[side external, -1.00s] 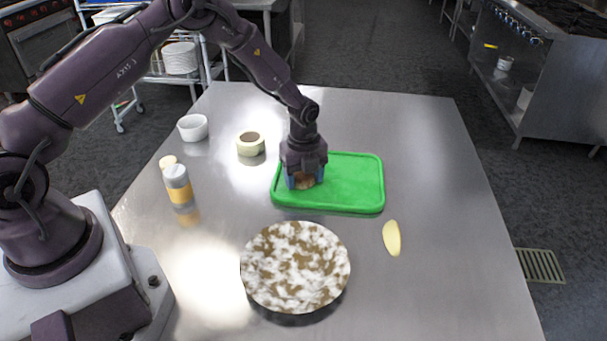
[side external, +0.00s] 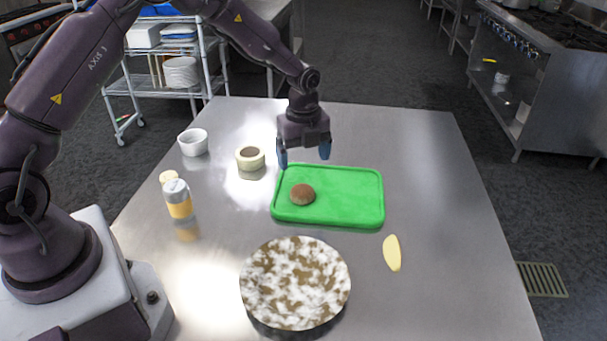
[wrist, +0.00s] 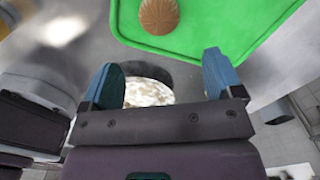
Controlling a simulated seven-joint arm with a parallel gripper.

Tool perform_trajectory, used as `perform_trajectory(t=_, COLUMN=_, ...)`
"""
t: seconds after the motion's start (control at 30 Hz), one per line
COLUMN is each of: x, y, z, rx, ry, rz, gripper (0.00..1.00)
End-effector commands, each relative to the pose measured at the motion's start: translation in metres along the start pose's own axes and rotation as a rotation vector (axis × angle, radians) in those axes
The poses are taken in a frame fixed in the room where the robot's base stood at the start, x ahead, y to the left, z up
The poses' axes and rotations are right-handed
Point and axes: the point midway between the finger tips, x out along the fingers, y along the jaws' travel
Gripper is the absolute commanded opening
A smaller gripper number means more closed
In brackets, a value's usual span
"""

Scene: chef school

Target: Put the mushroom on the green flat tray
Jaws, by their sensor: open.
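The brown, round mushroom (side external: 303,194) lies on the left part of the green flat tray (side external: 345,203). In the wrist view the mushroom (wrist: 159,15) shows at the top edge, on the tray (wrist: 225,25). My gripper (side external: 304,158) is open and empty. It is above the far left edge of the tray, clear of the mushroom. In the wrist view the blue fingertips (wrist: 161,70) are wide apart with nothing held between them.
A mottled brown-and-white round object (side external: 295,283) sits at the front. A yellow oblong piece (side external: 392,253) lies right of it. A shaker bottle (side external: 178,199), a tape-like ring (side external: 250,158) and a white bowl (side external: 193,142) stand at left. The table's right side is clear.

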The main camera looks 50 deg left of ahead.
Motion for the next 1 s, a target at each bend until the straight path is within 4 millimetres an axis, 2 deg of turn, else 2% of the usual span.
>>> perform_trajectory(t=0.1, x=-0.015, y=0.0, z=0.0, rx=0.0, ry=0.0, rz=-0.002, gripper=0.86)
perform_trajectory(t=0.4, x=-0.031, y=0.001, z=-0.002, rx=-0.024, ry=-0.006, rz=-0.007, gripper=0.86)
perform_trajectory(t=0.47, x=-0.045, y=0.004, z=-0.004, rx=-0.066, ry=-0.017, rz=-0.019, gripper=0.86)
perform_trajectory(t=0.57, x=-0.082, y=0.015, z=-0.012, rx=-0.201, ry=-0.044, rz=-0.057, gripper=0.86)
perform_trajectory(t=0.7, x=-0.144, y=0.048, z=-0.032, rx=-0.485, ry=-0.069, rz=-0.139, gripper=0.86)
perform_trajectory(t=0.8, x=-0.181, y=0.078, z=-0.047, rx=-0.704, ry=-0.061, rz=-0.206, gripper=0.86)
perform_trajectory(t=0.9, x=-0.21, y=0.112, z=-0.062, rx=-0.924, ry=-0.029, rz=-0.277, gripper=0.86)
perform_trajectory(t=1.0, x=-0.23, y=0.147, z=-0.077, rx=-1.143, ry=0.028, rz=-0.343, gripper=0.86)
